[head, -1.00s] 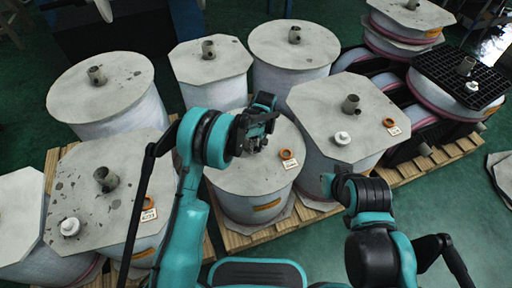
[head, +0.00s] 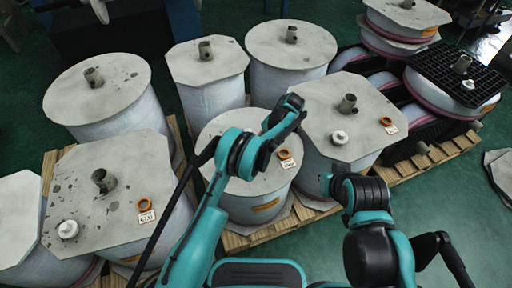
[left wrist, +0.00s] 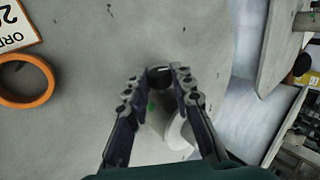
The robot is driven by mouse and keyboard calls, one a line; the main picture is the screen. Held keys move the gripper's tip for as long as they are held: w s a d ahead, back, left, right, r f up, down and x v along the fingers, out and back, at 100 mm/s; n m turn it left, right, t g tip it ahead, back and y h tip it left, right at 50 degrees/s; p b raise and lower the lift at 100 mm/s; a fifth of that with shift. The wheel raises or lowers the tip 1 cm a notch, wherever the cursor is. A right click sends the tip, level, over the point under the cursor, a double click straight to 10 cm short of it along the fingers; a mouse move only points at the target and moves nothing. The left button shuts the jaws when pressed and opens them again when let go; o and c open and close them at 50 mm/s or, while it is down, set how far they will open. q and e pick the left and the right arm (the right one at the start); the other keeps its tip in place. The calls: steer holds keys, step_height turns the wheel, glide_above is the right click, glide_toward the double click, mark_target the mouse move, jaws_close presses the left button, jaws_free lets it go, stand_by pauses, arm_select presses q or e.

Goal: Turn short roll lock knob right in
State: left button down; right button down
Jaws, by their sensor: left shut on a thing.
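The short roll (head: 225,125) stands in the middle of the pallet, its grey lid partly covered by my left arm. My left gripper (left wrist: 166,72) is over this lid with its fingers pointing down. In the left wrist view its fingertips are shut on a small, dark, round thing, seemingly the lock knob (left wrist: 158,76). The pale core post (left wrist: 178,133) shows between the fingers, nearer the palm. In the head view the arm hides both knob and fingertips. My right gripper (head: 327,183) is near the front right; its fingers are not clear.
An orange ring (left wrist: 27,80) and a number tag (left wrist: 15,28) lie on the same lid. Taller rolls with posts crowd around, including the right one (head: 330,95) and the front left one (head: 110,150). Open green floor lies at the front right.

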arm_select(q)
steer(key=c, duration=1.3)
jaws_free()
step_height(320, 180, up, 10)
